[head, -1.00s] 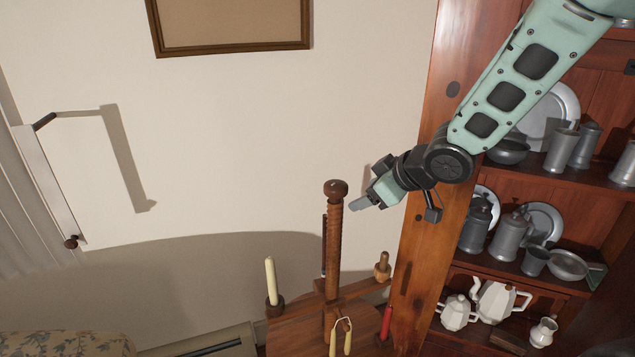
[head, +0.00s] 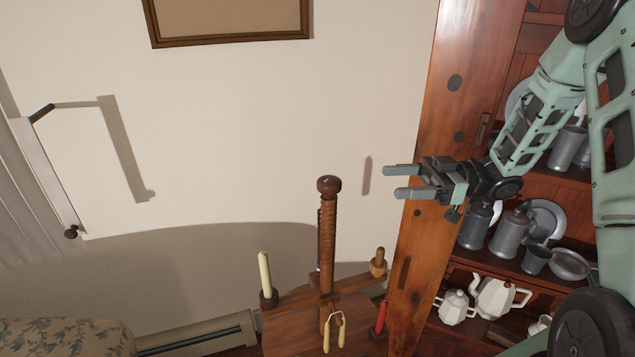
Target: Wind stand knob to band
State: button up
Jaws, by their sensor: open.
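The wooden candle stand has a threaded upright post (head: 327,245) with a round dark knob (head: 329,185) on its top. A crossarm (head: 350,284) on the post holds a cream candle (head: 265,274) at its left end and a wooden cup-like piece (head: 379,263) at its right end. I cannot make out a band on the post. My gripper (head: 402,182) is open and empty, its two fingers pointing left, to the right of the knob and apart from it.
A wooden cupboard (head: 440,150) with pewter and white pots (head: 495,298) stands close on the right, behind my arm. Two pale candles (head: 334,332) hang at the stand's front, and a red candle (head: 381,318) is at its right.

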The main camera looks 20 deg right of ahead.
aim_at(319, 191)
jog(key=p+x, duration=0.3)
jog(key=x, duration=1.3)
jog(key=shift+a, duration=0.15)
jog(key=c, duration=1)
jog(key=shift+m+t, duration=0.3)
jog(key=shift+t, duration=0.2)
